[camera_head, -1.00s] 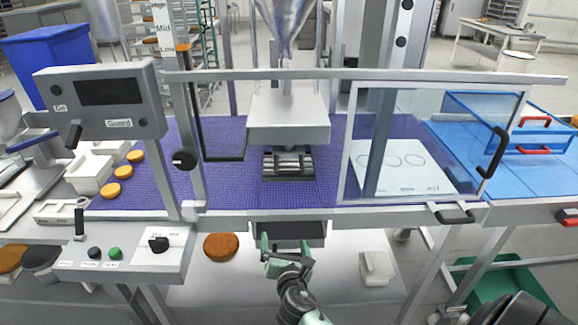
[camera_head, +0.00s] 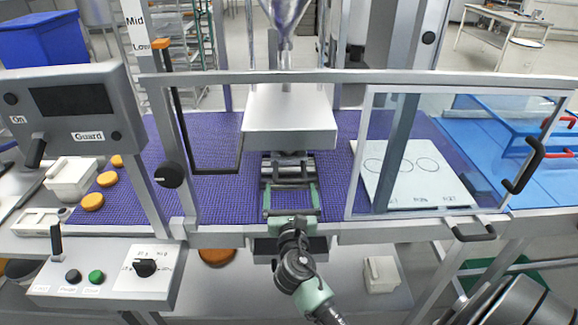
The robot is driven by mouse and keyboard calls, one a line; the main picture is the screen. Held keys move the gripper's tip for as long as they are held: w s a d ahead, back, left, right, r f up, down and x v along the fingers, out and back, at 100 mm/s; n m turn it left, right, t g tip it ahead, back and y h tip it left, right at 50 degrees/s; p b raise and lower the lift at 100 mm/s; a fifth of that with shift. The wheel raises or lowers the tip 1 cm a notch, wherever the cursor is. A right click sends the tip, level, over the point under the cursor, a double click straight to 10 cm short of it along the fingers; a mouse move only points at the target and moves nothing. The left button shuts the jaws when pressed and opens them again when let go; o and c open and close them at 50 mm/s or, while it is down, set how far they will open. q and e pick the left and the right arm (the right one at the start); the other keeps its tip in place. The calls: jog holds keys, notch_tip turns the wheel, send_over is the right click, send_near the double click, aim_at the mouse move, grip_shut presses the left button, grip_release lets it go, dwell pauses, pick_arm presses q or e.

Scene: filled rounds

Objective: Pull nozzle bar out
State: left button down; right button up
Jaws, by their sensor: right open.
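The nozzle bar (camera_head: 287,166) appears to be the grey metal bar assembly under the hopper head (camera_head: 290,122), above the purple conveyor belt (camera_head: 215,165). My right gripper (camera_head: 291,190) reaches in from the front with green fingers spread wide. They point at the bar's near side, one toward each end. I cannot tell whether they touch it. The jaws hold nothing that I can see. The head's lower edge hides the back of the bar. My left gripper is out of view.
A clear guard panel (camera_head: 408,150) stands to the right, a white sheet with circles (camera_head: 415,178) behind it. A control box (camera_head: 80,108) hangs at left. The frame's front rail (camera_head: 380,230) runs below my gripper. Orange-brown rounds (camera_head: 93,202) lie at left.

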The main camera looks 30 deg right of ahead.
aim_at(290, 180)
jog(key=x, duration=0.6)
jog(key=shift+w+d+r+p, duration=0.1)
jog(key=shift+w+r+p, duration=0.05)
jog(key=shift+w+p, duration=0.15)
jog(key=shift+w+d, duration=0.2)
jog(key=shift+w, duration=0.1)
jog(key=c, duration=1.8)
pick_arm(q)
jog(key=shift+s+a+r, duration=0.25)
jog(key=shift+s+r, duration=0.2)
pick_arm(e)
jog(key=shift+a, duration=0.1)
